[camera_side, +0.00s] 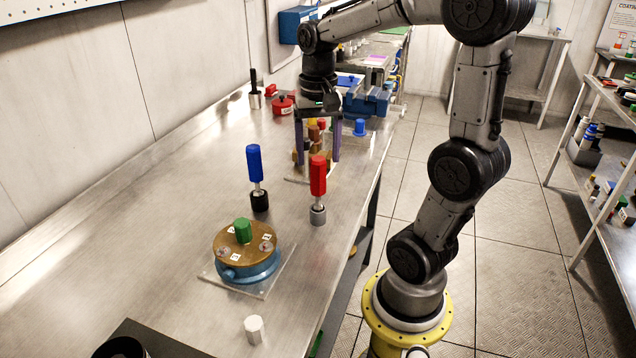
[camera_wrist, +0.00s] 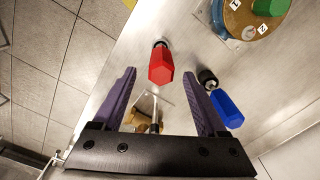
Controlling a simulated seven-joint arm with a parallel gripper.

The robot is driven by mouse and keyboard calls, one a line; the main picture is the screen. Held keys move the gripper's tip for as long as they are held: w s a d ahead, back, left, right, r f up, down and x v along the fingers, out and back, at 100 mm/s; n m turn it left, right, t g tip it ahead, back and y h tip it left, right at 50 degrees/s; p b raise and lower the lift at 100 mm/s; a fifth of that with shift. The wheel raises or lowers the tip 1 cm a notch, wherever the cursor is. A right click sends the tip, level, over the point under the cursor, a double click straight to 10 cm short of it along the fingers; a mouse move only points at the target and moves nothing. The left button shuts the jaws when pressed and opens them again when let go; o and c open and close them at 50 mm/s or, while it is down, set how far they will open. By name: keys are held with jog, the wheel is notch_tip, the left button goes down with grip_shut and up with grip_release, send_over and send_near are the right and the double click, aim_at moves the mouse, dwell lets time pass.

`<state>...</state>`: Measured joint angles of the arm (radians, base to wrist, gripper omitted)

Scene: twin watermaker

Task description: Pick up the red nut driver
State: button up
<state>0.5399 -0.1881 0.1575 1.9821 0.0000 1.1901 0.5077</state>
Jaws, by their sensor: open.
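The red nut driver (camera_side: 318,178) stands upright on the metal bench, with its red handle on top and its lower end in a grey socket. In the wrist view its red handle (camera_wrist: 161,66) lies just beyond the fingertips, between their lines. My gripper (camera_side: 319,158) is open, pointing down, behind the red nut driver in the side view and apart from it. Its two purple fingers also show in the wrist view (camera_wrist: 164,76), with nothing held between them.
A blue nut driver (camera_side: 255,165) stands close to the left of the red one. A round blue fixture with a brass top (camera_side: 247,252) sits in front. A clear-based stand with brown parts (camera_side: 300,160) lies below my gripper. A white hex piece (camera_side: 254,330) is near the front edge.

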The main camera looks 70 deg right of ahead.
aim_at(318, 191)
jog(key=shift+a+f, duration=0.1)
jog(key=shift+f, duration=1.8)
grip_shut()
